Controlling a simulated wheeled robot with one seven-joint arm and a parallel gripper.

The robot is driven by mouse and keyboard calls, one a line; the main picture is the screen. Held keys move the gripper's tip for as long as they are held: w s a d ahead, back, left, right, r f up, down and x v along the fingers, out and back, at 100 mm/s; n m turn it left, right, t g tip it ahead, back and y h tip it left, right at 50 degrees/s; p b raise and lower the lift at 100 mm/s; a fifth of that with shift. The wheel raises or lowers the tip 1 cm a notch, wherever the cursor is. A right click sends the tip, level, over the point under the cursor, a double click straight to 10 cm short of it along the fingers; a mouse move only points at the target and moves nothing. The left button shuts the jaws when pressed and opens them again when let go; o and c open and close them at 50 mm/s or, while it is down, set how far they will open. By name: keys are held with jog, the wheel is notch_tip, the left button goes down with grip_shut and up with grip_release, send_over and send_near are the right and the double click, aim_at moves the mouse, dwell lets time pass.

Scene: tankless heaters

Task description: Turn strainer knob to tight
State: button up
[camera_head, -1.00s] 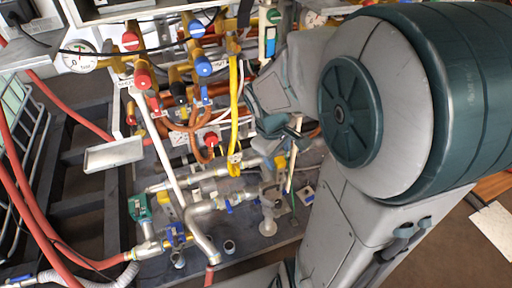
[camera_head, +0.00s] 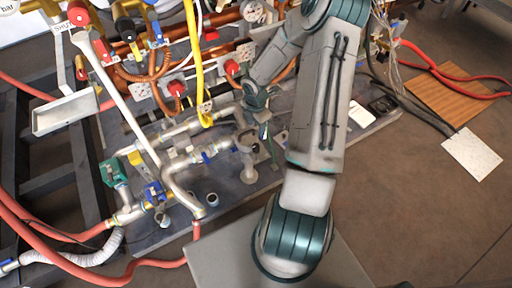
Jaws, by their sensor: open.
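A grey fitting (camera_head: 246,143) with a rounded knob-like lower end (camera_head: 249,175) stands upright at the right end of the lower pipe run. It looks like the strainer, but I see no label or tight mark. My gripper (camera_head: 263,122) points down, just above and to the right of this fitting. Its fingers are small and partly hidden by my wrist. It appears empty, and I cannot tell whether it touches the fitting.
A yellow hose (camera_head: 195,65) hangs left of my gripper. Blue-handled valves (camera_head: 155,192) and a green device (camera_head: 114,171) sit on pipes to the left. A red hose (camera_head: 60,250) curves along the lower left. The grey base plate (camera_head: 230,205) has free room in front of the fitting.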

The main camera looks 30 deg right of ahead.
aim_at(256, 146)
notch_tip(256, 146, down, 14)
jog(key=b, duration=0.3)
jog(key=shift+f, duration=0.1)
jog(key=c, duration=1)
